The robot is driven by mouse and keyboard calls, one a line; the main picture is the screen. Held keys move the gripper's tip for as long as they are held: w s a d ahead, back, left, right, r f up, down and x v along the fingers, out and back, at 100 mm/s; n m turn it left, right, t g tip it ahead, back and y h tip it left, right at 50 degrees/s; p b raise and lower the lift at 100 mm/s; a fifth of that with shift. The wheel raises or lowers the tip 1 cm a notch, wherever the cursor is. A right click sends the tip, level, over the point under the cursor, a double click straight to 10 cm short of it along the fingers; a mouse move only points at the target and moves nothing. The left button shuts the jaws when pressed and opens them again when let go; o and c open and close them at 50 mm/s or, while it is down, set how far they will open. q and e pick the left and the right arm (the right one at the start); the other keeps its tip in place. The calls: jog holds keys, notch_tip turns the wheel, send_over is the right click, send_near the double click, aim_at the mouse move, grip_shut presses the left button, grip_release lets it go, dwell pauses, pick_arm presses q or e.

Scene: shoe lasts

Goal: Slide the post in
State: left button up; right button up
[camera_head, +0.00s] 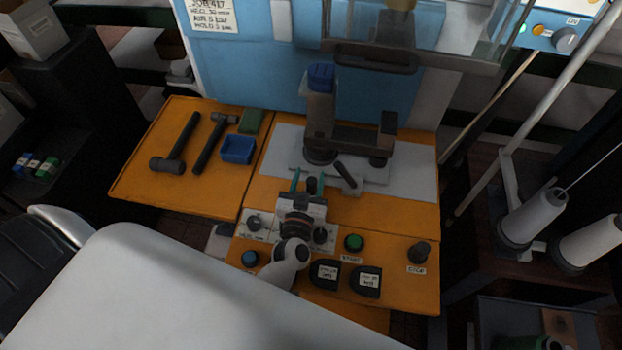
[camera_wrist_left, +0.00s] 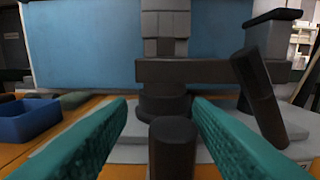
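My left gripper (camera_head: 309,179) has two teal fingers spread apart over the front of the workbench, pointing at the machine. A dark upright round post (camera_wrist_left: 173,150) stands between the fingers in the left wrist view, with a gap on each side. It also shows as a small dark shape in the head view (camera_head: 312,186). Beyond it is the grey machine (camera_head: 320,115) with a dark round foot (camera_wrist_left: 164,102) on a pale plate (camera_head: 415,180). A tilted dark bar (camera_wrist_left: 259,97) stands right of the fingers. The post's lower end is hidden. My right gripper is not in view.
Two hammers (camera_head: 177,142) (camera_head: 212,143), a blue tray (camera_head: 238,149) and a green block (camera_head: 250,121) lie on the orange left bench. A green button (camera_head: 354,242), black labelled pieces (camera_head: 325,274) and a dark knob (camera_head: 419,251) are at the front right. Thread cones (camera_head: 533,219) stand far right.

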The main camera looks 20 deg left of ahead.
pick_arm(q)
jog(key=shift+d, duration=0.35)
jog(key=p+v, duration=0.2)
jog(key=v, duration=1)
jog(key=shift+p, duration=0.3)
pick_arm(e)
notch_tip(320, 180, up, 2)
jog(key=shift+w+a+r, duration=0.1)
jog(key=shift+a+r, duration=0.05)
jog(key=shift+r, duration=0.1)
pick_arm(q)
jog(key=shift+c, duration=0.6)
